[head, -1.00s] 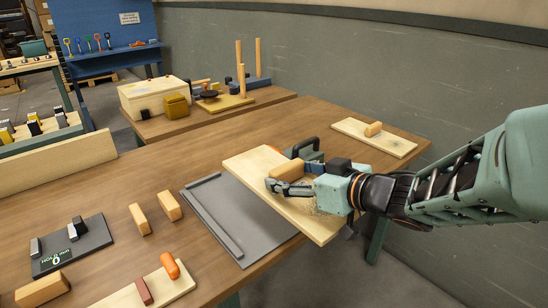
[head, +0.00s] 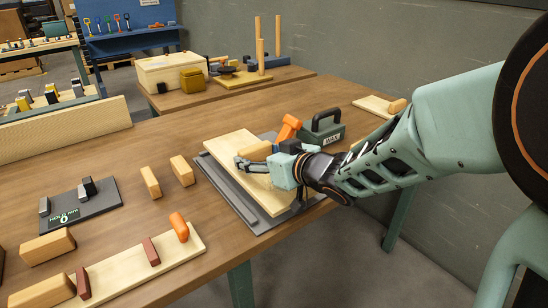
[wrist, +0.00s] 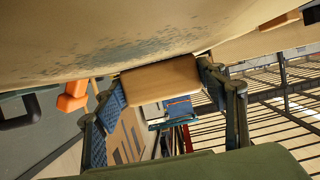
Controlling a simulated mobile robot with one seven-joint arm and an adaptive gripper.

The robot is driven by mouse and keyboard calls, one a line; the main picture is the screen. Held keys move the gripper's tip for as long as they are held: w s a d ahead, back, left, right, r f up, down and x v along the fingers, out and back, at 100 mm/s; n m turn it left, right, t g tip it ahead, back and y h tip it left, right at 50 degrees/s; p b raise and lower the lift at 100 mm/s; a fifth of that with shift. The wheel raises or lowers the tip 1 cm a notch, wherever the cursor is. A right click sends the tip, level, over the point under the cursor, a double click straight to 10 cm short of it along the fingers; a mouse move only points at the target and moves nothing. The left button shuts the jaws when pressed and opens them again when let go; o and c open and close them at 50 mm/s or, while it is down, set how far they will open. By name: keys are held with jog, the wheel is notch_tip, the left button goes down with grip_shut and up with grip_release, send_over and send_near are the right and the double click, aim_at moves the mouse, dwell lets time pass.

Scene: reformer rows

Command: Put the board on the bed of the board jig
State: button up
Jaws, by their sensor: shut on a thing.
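The board (head: 226,147) is a pale flat wooden panel with a tan block handle (head: 257,150) on its top. My gripper (head: 264,158) is shut on that handle, with a finger on either side. The wrist view shows the handle (wrist: 160,80) between the fingers and the board's scuffed face (wrist: 140,45). The board jig (head: 232,198) is a dark grey plate with a raised strip along its left side. The board is over the jig's bed, inside the strip and roughly lined up with it. I cannot tell whether it touches the bed; the arm hides its right part.
Two tan blocks (head: 150,182) (head: 182,171), a dark holder plate (head: 82,204) and a strip with an orange grip (head: 180,227) lie left. Another handled board (head: 373,105) lies back right.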

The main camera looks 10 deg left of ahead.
jog(key=shift+a+f, duration=0.3)
jog(key=shift+f, duration=0.05)
jog(key=shift+w+a+f+b, duration=0.15)
jog(key=shift+f+b, duration=0.75)
jog(key=shift+f, duration=0.6)
jog(key=shift+f, duration=0.15)
jog(key=o, duration=1.6)
